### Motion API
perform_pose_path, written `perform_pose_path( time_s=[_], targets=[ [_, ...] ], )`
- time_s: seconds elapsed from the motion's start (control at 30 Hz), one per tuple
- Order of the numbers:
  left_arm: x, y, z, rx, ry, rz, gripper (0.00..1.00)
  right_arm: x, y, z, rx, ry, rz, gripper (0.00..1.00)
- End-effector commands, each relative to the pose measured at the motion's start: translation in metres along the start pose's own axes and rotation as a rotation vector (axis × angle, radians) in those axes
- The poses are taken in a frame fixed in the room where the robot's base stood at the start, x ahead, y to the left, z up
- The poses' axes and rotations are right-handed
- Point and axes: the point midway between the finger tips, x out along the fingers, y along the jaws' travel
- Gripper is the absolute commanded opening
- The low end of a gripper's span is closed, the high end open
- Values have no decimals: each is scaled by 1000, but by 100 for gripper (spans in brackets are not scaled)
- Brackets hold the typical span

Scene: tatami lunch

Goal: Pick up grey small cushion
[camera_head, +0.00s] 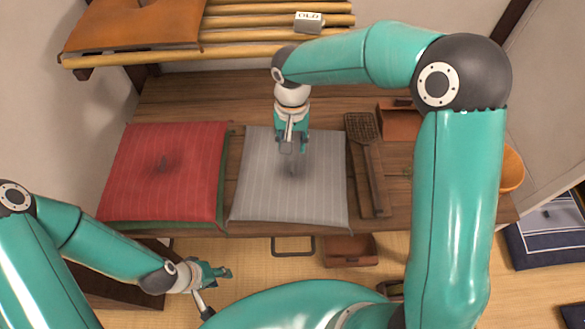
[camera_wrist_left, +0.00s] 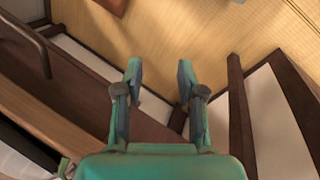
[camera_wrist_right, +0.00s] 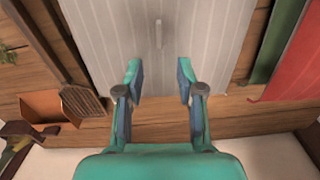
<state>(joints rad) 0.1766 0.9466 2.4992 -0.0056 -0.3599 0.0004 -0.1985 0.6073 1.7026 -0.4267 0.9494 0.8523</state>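The grey small cushion (camera_head: 262,190) lies flat on the wooden bench, with pale stripes and a dimple near its middle. It also shows in the right wrist view (camera_wrist_right: 158,32). My right gripper (camera_head: 291,147) is above the far half of the cushion and points down at it. In the right wrist view the gripper (camera_wrist_right: 158,82) is open and empty, its fingers apart over the cushion's edge. My left gripper (camera_head: 222,275) is low at the left, in front of the bench. In the left wrist view the gripper (camera_wrist_left: 158,82) is open and empty.
A red cushion (camera_head: 190,180) on a green one (camera_head: 223,205) lies left of the grey cushion. A wooden slatted tool (camera_head: 362,130) lies right of it. A shelf of poles (camera_head: 250,21) hangs behind. An orange bowl (camera_head: 512,168) stands at the right.

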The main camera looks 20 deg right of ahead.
Motion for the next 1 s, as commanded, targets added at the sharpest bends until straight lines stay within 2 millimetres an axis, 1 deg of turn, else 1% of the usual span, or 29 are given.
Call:
perform_pose_path(
  time_s=[0.03,0.1,0.2,0.37,0.47,0.6,0.7,0.83,1.0],
  targets=[
    [-1,0,0,0,0,0,39,11,1,1,0,-4,2,38],
    [-1,0,0,0,0,0,39,22,2,0,1,-3,2,38],
    [-2,1,0,0,0,0,39,34,1,0,2,-2,1,38],
    [-2,1,0,0,1,0,39,42,2,0,2,0,0,38],
    [-5,2,0,0,1,0,39,50,2,2,2,-3,1,38],
    [-11,4,0,0,1,0,39,70,2,5,1,-5,2,38],
    [-12,4,0,0,1,0,39,83,2,4,3,-3,1,38],
    [-12,4,0,0,1,0,39,92,2,4,2,-1,-1,38],
    [-12,4,0,0,1,0,39,92,2,4,2,0,-2,38]
  ],
)
